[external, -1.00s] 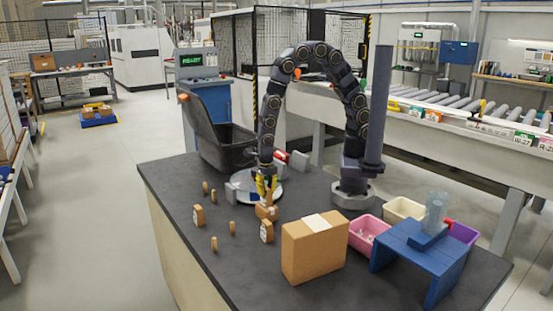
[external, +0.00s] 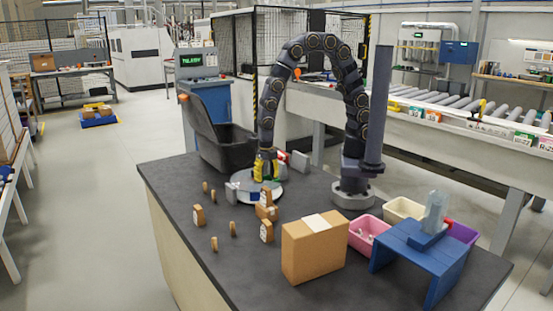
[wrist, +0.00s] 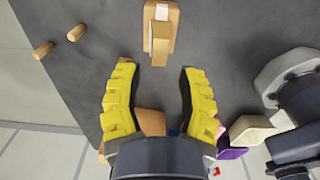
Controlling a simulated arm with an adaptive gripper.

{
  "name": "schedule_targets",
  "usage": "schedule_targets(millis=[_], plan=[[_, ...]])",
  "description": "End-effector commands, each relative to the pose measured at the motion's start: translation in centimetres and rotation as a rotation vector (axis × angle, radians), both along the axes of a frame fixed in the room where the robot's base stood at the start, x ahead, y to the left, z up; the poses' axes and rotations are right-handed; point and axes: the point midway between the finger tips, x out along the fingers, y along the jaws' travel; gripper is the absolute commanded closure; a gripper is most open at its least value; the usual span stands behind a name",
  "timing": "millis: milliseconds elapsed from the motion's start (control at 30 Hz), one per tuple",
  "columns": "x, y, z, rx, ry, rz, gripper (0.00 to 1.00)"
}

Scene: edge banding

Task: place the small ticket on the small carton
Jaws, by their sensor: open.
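The small ticket (external: 266,196), a tan piece with a white face, appears upright on the small carton (external: 267,212), a low tan box on the dark table. In the wrist view the ticket (wrist: 159,40) overlaps the carton (wrist: 161,13), which has a white patch; exact contact is hard to tell. My gripper (external: 265,166) is open and empty, above and behind the ticket in the external view. In the wrist view its yellow fingers (wrist: 159,68) are wide apart, with the ticket beyond their tips.
Similar tan tags stand nearby, one at left (external: 198,215) and one in front (external: 266,231), with small tan discs (external: 214,244). A round pale plate (external: 246,181) lies behind. A large carton (external: 314,250), pink bin (external: 366,236) and blue stand (external: 412,247) occupy the right.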

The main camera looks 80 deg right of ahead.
Motion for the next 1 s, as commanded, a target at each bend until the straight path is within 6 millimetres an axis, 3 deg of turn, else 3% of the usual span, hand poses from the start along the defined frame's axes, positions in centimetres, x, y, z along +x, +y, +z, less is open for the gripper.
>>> schedule_targets(millis=[100, 300, 767, 867, 1000], plan=[[0.1, 0.1, 2.9, 0.004, -0.007, 0.001, 0.61], [0.1, 0.1, 6.0, 0.005, -0.006, 0.001, 0.61], [-0.1, -0.4, 7.3, -0.001, -0.001, -0.030, 0.61], [-0.6, -2.1, 8.4, -0.005, 0.005, -0.182, 0.61], [-2.9, -6.8, 11.4, -0.022, 0.023, -0.638, 0.61]])
